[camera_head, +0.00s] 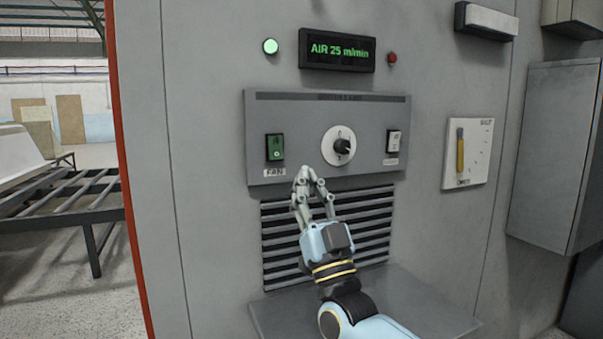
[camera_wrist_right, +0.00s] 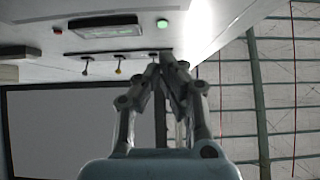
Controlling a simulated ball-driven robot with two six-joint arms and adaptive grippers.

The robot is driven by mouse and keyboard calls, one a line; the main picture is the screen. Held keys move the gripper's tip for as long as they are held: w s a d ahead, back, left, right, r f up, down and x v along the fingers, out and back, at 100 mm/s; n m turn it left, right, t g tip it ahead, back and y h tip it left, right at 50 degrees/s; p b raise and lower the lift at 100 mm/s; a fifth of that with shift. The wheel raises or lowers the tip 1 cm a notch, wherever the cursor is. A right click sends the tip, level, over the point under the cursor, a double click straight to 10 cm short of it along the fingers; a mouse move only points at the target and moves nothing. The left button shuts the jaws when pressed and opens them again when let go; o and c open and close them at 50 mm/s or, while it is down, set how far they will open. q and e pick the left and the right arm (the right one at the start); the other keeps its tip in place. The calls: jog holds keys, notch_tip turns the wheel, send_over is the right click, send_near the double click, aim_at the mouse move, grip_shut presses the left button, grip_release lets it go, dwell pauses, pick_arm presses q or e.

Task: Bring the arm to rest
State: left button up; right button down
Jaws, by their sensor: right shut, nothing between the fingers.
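My right gripper (camera_head: 305,173) is shut and empty. Its fingertips are just in front of the lower edge of the grey control panel (camera_head: 310,112), close to the FAN label, above the vent slats. I cannot tell whether they touch the panel. In the right wrist view my right gripper (camera_wrist_right: 164,62) points up along the panel, fingers together. My right arm comes in from the bottom right. My left gripper is not in view.
The panel holds a green fan switch (camera_head: 275,147), a dial (camera_head: 340,146) and a white switch (camera_head: 394,141). Above, a display (camera_head: 337,50) reads "AIR 25 m/min" beside a lit green lamp (camera_head: 270,46). A ledge (camera_head: 415,305) juts out below; a cabinet (camera_head: 555,155) protrudes right.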

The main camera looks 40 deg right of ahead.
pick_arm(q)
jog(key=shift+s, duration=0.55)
